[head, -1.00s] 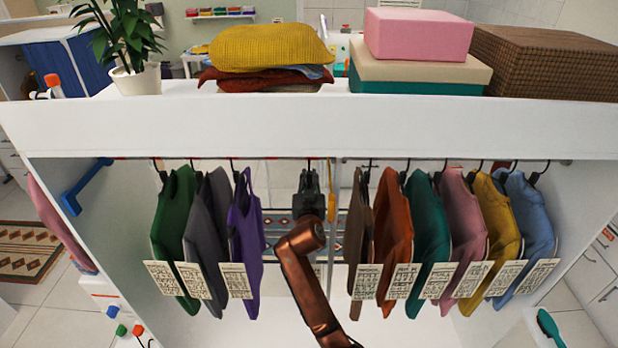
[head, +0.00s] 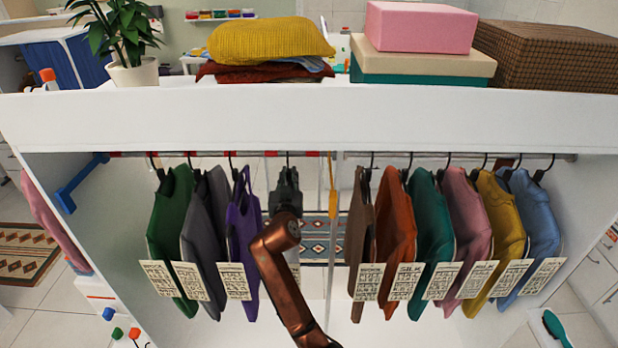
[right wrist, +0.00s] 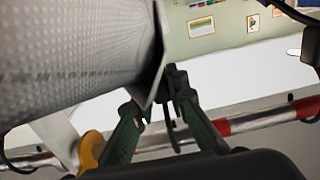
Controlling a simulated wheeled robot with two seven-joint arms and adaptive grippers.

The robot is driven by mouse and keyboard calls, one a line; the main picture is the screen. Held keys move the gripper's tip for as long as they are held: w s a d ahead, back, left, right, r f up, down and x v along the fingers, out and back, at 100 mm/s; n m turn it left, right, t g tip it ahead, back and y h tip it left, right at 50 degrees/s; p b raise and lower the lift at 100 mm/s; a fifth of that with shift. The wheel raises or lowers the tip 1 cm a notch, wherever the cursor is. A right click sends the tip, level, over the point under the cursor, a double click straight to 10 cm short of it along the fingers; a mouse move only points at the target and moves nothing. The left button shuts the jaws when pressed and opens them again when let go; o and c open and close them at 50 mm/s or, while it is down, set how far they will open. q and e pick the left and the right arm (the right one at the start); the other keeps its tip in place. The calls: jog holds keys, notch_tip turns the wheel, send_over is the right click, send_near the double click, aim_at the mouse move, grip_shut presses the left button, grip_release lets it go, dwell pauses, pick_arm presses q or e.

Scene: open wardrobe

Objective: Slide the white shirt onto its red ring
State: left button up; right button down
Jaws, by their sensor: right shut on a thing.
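My right gripper (head: 287,190) is up at the rail between the purple shirt and the brown shirt. In the right wrist view its two fingers (right wrist: 163,128) are closed around a thin dark piece that looks like the hanger. A pale dotted cloth (right wrist: 70,60), which looks like the white shirt, fills the upper left there. In the head view my arm hides nearly all of this shirt. Red on the rail (right wrist: 222,127) shows just right of the fingers in the wrist view. I cannot tell which red mark is the ring. My left gripper is not in view.
Purple (head: 243,225), grey (head: 203,230) and green (head: 172,235) shirts hang to the left. Brown (head: 361,235), orange (head: 396,230) and several other shirts hang to the right. A thin yellow piece (head: 332,187) hangs just right of my gripper.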

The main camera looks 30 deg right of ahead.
jog(key=shift+w+a+f+b, duration=0.1)
jog(key=shift+w+a+b, duration=0.3)
jog(key=shift+a, duration=0.25)
jog(key=shift+w+a+b, duration=0.35)
jog(key=shift+w+a, duration=0.05)
jog(key=shift+a, duration=0.3)
jog(key=shift+w+a+f+b, duration=0.1)
jog(key=shift+w+a+b, duration=0.3)
jog(key=shift+a, duration=0.25)
jog(key=c, duration=2.4)
grip_release()
jog(key=shift+w+a+r, duration=0.1)
jog(key=shift+a, duration=0.05)
jog(key=o, duration=0.6)
jog(key=shift+r, duration=0.1)
jog(key=v, duration=0.7)
jog(key=shift+s+a, duration=0.1)
jog(key=shift+s, duration=0.2)
